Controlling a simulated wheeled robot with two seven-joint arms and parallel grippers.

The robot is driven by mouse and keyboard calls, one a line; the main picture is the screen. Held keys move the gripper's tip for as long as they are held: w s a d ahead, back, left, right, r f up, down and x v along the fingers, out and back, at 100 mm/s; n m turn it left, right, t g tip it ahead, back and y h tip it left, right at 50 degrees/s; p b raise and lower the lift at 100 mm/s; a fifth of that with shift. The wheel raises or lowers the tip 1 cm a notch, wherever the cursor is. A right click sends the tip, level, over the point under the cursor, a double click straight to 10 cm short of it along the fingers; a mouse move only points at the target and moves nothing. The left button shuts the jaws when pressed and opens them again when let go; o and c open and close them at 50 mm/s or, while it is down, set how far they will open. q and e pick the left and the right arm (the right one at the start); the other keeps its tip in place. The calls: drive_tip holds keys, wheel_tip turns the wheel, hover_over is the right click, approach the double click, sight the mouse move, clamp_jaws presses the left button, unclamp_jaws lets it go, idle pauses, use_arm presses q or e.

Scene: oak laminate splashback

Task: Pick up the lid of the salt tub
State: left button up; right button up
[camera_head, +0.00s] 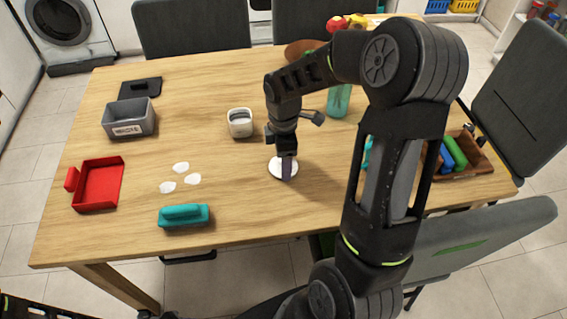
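A small white tub (240,123), apparently the salt tub, stands open on the wooden table near the middle, with a darker inside. A flat round white lid (273,169) lies on the table in front and to the right of it. I cannot tell whether the fingers are closed on the lid's top or apart. My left gripper is not in view; only a dark arm part shows at the bottom left.
A teal brush-like block (184,215), white flat pieces (181,168), a red tray (98,186) and a grey labelled bin (129,119) are on the left. A green bottle (339,100) stands behind my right arm. A wooden box (470,155) is at the right.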

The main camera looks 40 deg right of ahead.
wheel_tip(320, 180, up, 10)
drive_tip(key=shift+r, duration=0.1)
idle(0.4)
idle(0.5)
